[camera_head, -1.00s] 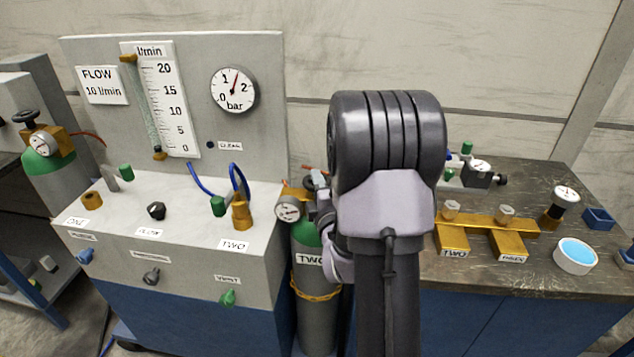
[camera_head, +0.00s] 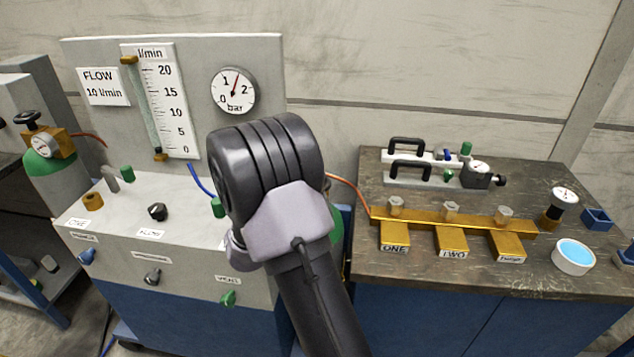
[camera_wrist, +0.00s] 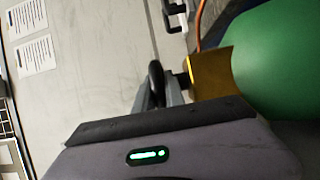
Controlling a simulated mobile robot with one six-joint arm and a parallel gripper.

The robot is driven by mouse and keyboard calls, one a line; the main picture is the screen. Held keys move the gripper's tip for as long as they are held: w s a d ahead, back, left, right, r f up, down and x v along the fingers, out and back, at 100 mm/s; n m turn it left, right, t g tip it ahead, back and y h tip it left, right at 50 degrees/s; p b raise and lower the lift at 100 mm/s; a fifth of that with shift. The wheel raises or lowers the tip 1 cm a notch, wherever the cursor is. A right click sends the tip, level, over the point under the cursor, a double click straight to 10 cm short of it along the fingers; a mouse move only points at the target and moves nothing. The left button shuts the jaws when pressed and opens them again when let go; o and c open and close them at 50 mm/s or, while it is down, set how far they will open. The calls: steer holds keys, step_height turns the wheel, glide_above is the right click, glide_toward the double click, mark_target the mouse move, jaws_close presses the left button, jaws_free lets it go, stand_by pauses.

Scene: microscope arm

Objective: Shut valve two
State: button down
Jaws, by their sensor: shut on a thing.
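In the wrist view, my gripper (camera_wrist: 158,92) is shut on a dark handwheel (camera_wrist: 155,72), which shows edge-on between the fingers. The wheel's stem runs right into a brass valve body (camera_wrist: 209,74) on a green cylinder (camera_wrist: 278,62). In the head view my arm covers my gripper, the handwheel and the label TWO on this cylinder. Only a green sliver of the cylinder (camera_head: 337,226) shows beside my arm.
The panel (camera_head: 180,60) with flow tube and pressure gauge (camera_head: 234,91) stands left. The dark bench (camera_head: 390,275) at right carries a brass manifold (camera_head: 432,222) labelled ONE, TWO and a third. An orange hose (camera_head: 348,184) runs behind my arm. Another cylinder (camera_head: 52,168) stands far left.

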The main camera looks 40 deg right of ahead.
steer(key=shift+m+g, duration=0.5)
steer(key=shift+g, duration=0.2)
steer(key=c, duration=1.7)
jaws_free()
steer(key=s+a+p, duration=0.1)
steer(key=a, duration=0.4)
steer(key=s+a+p, duration=0.1)
steer(key=a+p, duration=0.1)
steer(key=a, duration=0.4)
steer(key=s+a+p, duration=0.1)
steer(key=a+p, duration=0.1)
steer(key=a, duration=0.4)
